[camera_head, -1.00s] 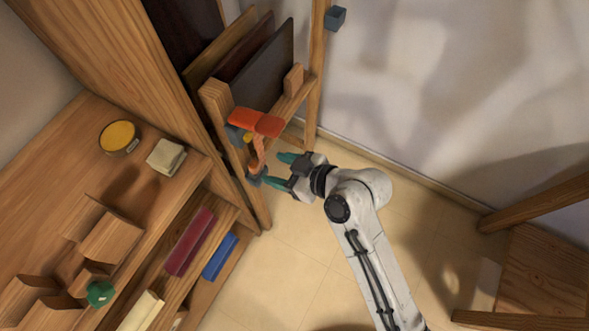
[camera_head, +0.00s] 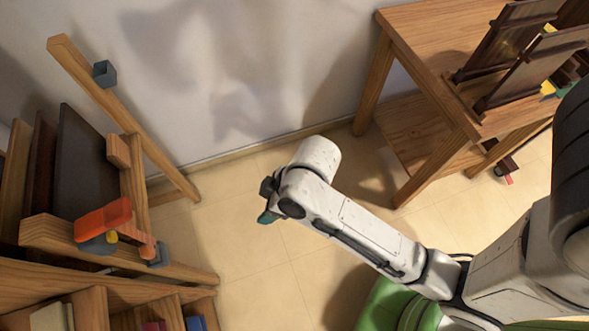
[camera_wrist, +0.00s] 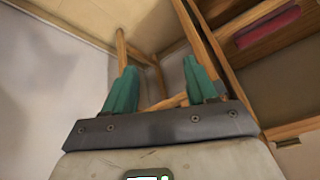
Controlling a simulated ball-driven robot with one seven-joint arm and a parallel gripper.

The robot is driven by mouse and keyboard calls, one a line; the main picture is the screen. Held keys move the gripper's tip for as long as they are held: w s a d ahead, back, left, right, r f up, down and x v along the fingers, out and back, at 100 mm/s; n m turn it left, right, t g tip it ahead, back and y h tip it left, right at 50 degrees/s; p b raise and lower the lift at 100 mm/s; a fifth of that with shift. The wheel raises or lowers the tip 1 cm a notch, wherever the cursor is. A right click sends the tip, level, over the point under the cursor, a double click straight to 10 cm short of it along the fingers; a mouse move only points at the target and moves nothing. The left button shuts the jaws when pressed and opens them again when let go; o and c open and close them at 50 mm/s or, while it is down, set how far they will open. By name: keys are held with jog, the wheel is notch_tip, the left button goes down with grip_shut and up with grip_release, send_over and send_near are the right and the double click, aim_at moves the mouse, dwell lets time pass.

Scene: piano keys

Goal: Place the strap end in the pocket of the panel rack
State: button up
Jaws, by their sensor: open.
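The panel rack (camera_head: 128,182) stands at the left of the head view, a wooden frame holding several dark panels upright. An orange strap (camera_head: 104,217) lies over its front rail. The strap end (camera_head: 158,254), a small blue-grey piece, hangs on the near side of the rail. A small blue-grey open box, which looks like the pocket (camera_head: 104,74), sits on the rack's far post. My gripper (camera_head: 267,217) is well right of the strap, apart from the rack. In the wrist view its teal fingers (camera_wrist: 162,80) are spread with nothing between them; the strap is not clear there.
A wooden table (camera_head: 425,70) with a lower shelf and framed panels stands at the right. A wooden shelf unit (camera_head: 90,303) fills the lower left. Bare tiled floor (camera_head: 250,245) lies between rack and table, with the wall behind.

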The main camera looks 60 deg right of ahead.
jog(key=s+d+m+g+h, duration=0.3)
jog(key=s+d+m, duration=0.2)
jog(key=s+d, duration=0.3)
jog(key=shift+s+d+h, duration=0.15)
jog(key=shift+s+h, duration=0.15)
jog(key=shift+s, duration=0.7)
